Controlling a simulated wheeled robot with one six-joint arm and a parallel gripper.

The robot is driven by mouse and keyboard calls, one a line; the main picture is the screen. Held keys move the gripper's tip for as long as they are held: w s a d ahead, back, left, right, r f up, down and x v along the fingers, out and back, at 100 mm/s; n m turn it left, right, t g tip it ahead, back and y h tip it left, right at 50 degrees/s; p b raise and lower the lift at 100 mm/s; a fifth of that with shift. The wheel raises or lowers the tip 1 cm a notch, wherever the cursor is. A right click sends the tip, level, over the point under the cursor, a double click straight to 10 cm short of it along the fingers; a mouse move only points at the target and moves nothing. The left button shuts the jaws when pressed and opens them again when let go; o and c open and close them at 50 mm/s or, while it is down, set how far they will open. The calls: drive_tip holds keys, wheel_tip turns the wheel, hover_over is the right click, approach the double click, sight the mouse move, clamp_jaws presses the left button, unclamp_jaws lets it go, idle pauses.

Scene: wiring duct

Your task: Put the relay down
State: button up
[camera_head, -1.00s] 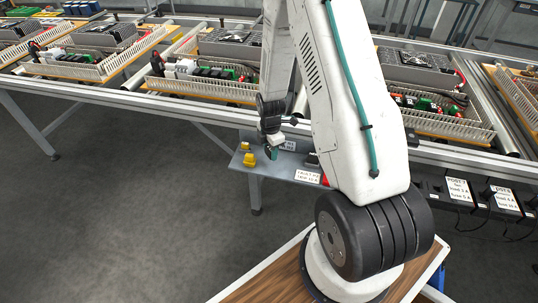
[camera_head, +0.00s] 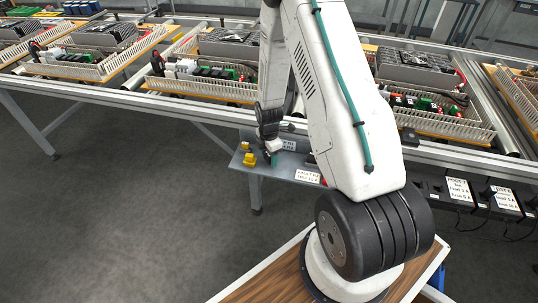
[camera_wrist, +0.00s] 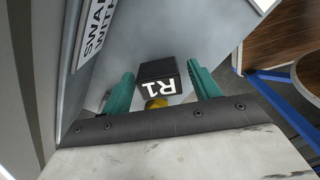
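The black relay (camera_wrist: 160,73), marked R1, shows in the wrist view between the two teal fingers of my gripper (camera_wrist: 160,68). My gripper looks open, with a narrow gap on each side of the relay. The relay is over the grey shelf (camera_wrist: 222,25); whether its base touches is hidden. In the head view my gripper (camera_head: 271,160) is low at the grey shelf (camera_head: 237,167), and I cannot make out the relay there.
Yellow pieces (camera_head: 249,160) stand on the shelf left of my gripper; something yellow (camera_wrist: 156,103) also shows below the relay in the wrist view. White labels (camera_head: 308,177) are on the shelf. The rail with wiring panels (camera_head: 205,88) runs behind.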

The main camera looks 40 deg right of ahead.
drive_tip(key=s+a+r+m, duration=0.1)
drive_tip(key=a+r+m, duration=0.1)
drive_tip(key=r, duration=1)
drive_tip(key=s+a+r+m, duration=0.2)
drive_tip(key=a+r, duration=0.1)
drive_tip(key=r, duration=1)
drive_tip(key=s+a+r+m, duration=0.4)
drive_tip(key=s+a+r, duration=0.15)
drive_tip(key=r, duration=0.45)
drive_tip(key=s+a+r+m, duration=0.3)
drive_tip(key=s+r+m, duration=0.1)
drive_tip(key=s, duration=0.5)
drive_tip(key=s+a+r+m+t, duration=0.1)
drive_tip(key=s+a+r+m, duration=0.2)
drive_tip(key=s, duration=0.7)
drive_tip(key=shift+s+r+m, duration=0.25)
drive_tip(key=shift+r+m, duration=0.55)
drive_tip(key=shift+r, duration=0.15)
drive_tip(key=shift+c, duration=0.2)
